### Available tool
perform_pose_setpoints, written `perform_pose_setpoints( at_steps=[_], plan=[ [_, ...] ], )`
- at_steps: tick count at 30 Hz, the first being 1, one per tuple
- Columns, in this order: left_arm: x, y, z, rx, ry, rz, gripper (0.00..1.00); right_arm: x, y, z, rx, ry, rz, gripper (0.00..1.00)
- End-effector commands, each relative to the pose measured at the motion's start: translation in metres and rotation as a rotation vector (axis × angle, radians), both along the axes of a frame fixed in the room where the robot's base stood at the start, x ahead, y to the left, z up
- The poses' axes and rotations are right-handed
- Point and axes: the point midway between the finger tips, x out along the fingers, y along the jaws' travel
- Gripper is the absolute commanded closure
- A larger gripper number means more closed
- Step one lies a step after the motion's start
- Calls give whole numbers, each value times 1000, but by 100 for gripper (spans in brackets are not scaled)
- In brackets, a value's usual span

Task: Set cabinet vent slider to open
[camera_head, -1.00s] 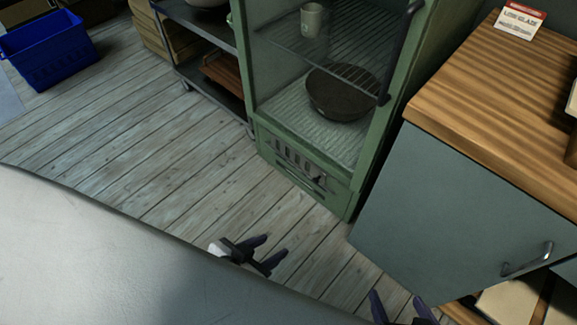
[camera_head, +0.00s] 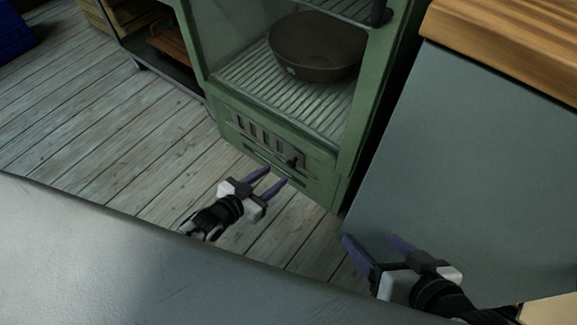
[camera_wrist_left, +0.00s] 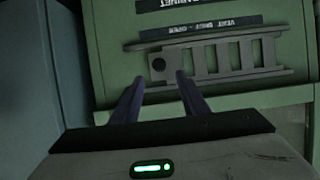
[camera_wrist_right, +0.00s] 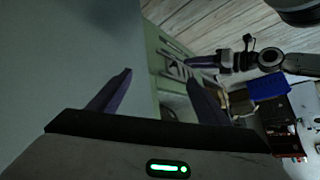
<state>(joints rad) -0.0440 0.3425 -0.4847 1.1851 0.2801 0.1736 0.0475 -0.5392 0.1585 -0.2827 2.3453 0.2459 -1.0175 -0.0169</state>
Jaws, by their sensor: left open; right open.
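The green cabinet (camera_head: 317,192) has a slotted vent plate (camera_head: 255,136) low on its front. The dark slider knob (camera_head: 295,162) sits at the right end of the slots, several of which show dark. The left wrist view shows the plate upside down, with the round knob (camera_wrist_left: 158,65) at its left end and label strips beyond it. My left gripper (camera_head: 277,176) is open just in front of the knob, which appears between and beyond its fingertips; I cannot tell whether they touch it. My right gripper (camera_head: 370,238) is open and empty, in front of the grey cupboard side.
A dark bowl (camera_head: 318,48) stands inside the green cabinet above the vent. The grey cupboard (camera_head: 470,170) with a wooden top stands close on the right. A shelf cart (camera_head: 150,62) is at the left. The plank floor (camera_head: 110,140) is clear in front.

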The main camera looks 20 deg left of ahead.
Motion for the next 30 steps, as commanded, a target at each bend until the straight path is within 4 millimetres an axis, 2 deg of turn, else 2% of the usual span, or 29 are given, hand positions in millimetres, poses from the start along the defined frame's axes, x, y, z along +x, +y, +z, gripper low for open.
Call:
perform_pose_setpoints(
  at_steps=[1, 6, 12, 24, 26, 30],
  plan=[
    [10, -4, -8, -2, -3, 0, 59, 1, 3, -2, 17, -14, 0, 30],
    [38, -14, -21, -2, -2, 0, 59, 4, 12, 11, 85, -62, 0, 30],
    [61, -22, -30, -1, 0, 0, 59, 5, 20, 26, 147, -103, 3, 30],
    [69, -26, -30, -1, 1, 0, 59, 5, 23, 35, 170, -120, 4, 30],
    [69, -26, -30, 0, 2, 0, 66, 5, 23, 35, 170, -120, 4, 30],
    [69, -26, -31, 0, 2, 0, 90, 5, 23, 34, 169, -120, 4, 30]
  ],
)
